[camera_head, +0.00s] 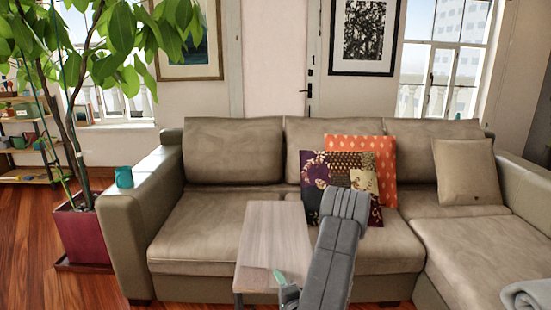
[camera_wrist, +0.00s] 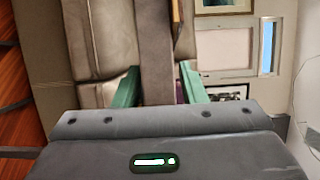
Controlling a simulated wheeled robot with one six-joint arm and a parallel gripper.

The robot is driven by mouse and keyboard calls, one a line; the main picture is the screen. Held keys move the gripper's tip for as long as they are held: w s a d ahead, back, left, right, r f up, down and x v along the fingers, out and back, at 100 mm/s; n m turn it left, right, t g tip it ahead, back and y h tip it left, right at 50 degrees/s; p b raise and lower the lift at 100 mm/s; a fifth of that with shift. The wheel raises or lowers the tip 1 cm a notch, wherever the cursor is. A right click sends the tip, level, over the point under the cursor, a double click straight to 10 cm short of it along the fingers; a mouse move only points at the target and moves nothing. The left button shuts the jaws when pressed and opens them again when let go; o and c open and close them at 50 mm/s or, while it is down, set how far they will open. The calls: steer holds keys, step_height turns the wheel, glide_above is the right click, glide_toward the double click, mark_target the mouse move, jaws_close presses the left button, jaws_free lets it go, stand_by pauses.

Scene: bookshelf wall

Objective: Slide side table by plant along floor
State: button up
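The side table (camera_head: 275,232) has a pale wood top and stands in front of the sofa's left and middle seats. Its lower part is mostly hidden. My gripper (camera_head: 281,280) is at the table top's near edge, with a green fingertip showing beside it. In the wrist view, which is turned sideways, my gripper (camera_wrist: 158,88) has its two green fingers apart. A grey-brown strip (camera_wrist: 156,45), seemingly the table top seen edge-on, lies between them; I cannot tell whether they touch it. The plant (camera_head: 75,80) stands at the left in a dark red pot (camera_head: 82,235).
A beige sofa (camera_head: 215,225) fills the middle and right behind the table, with cushions (camera_head: 362,155) on it. A teal mug (camera_head: 124,177) sits on its left armrest. Wooden floor (camera_head: 25,235) is open at the left. A low shelf (camera_head: 25,178) stands beyond the plant.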

mark_target(299, 256)
jaws_close()
steer(key=shift+w+d+b, duration=0.7)
steer(key=shift+w+d, duration=0.2)
steer(key=shift+w, duration=0.3)
steer(key=shift+w+d+b, duration=0.65)
steer(key=shift+w+d, duration=0.2)
steer(key=shift+w, duration=0.35)
steer(key=shift+w+d+r, duration=0.15)
steer(key=shift+w+d, duration=0.05)
steer(key=shift+w, duration=0.1)
steer(key=shift+w+d, duration=0.1)
steer(key=shift+w+d+b, duration=0.5)
steer(key=shift+w+b, duration=0.25)
steer(key=shift+w, duration=0.15)
steer(key=shift+w+d+b, duration=0.5)
steer(key=shift+w+d, duration=0.05)
steer(key=shift+w, duration=0.35)
steer(key=shift+w+d+b, duration=0.45)
steer(key=shift+w+d, duration=0.05)
steer(key=shift+w, duration=0.35)
